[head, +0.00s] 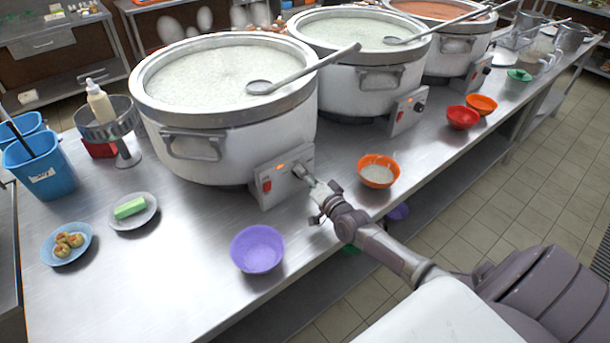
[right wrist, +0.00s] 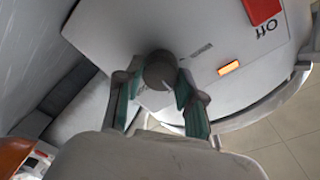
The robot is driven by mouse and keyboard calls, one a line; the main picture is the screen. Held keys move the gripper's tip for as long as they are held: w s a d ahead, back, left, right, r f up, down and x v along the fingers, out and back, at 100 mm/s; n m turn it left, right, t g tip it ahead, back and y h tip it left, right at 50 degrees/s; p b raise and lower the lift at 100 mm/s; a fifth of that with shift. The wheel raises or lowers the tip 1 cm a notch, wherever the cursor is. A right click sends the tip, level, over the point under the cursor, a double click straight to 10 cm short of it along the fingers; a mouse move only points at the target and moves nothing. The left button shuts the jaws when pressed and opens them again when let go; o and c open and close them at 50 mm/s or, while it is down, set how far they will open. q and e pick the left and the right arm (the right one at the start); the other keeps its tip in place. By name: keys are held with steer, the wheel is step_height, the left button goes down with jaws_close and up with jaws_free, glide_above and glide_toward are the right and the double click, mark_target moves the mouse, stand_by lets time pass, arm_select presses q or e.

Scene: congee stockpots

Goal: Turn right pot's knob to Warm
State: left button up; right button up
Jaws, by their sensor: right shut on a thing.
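Three large white stockpots of congee stand in a row on the steel counter: the nearest pot (head: 190,135) at left, a middle pot (head: 345,75) and a farthest pot (head: 450,50) at right. The nearest pot's control box (head: 275,185) has a red switch, a lit orange light and a dark knob (head: 299,171). My right gripper (head: 310,184) is at this knob. In the right wrist view the knob (right wrist: 160,70) sits between the two fingers, and the gripper (right wrist: 156,84) is shut on it. The knob's setting cannot be read. My left gripper is out of view.
A purple bowl (head: 257,249) and an orange bowl (head: 378,171) flank my right gripper on the counter. A ladle (head: 300,70) lies across the nearest pot's rim. Small plates (head: 133,211) and blue containers (head: 40,165) are at left.

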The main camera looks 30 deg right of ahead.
steer(key=shift+c, duration=0.5)
steer(key=shift+n, duration=0.3)
steer(key=shift+a+n+t+y+b, duration=0.1)
steer(key=shift+n+t+y+b, duration=0.15)
steer(key=shift+n, duration=3.2)
steer(key=shift+a+n+t+y+b, duration=0.15)
steer(key=shift+n+y+b, duration=0.15)
steer(key=shift+n, duration=3.15)
steer(key=o, duration=1.1)
steer(key=shift+o, duration=0.2)
steer(key=shift+d, duration=0.1)
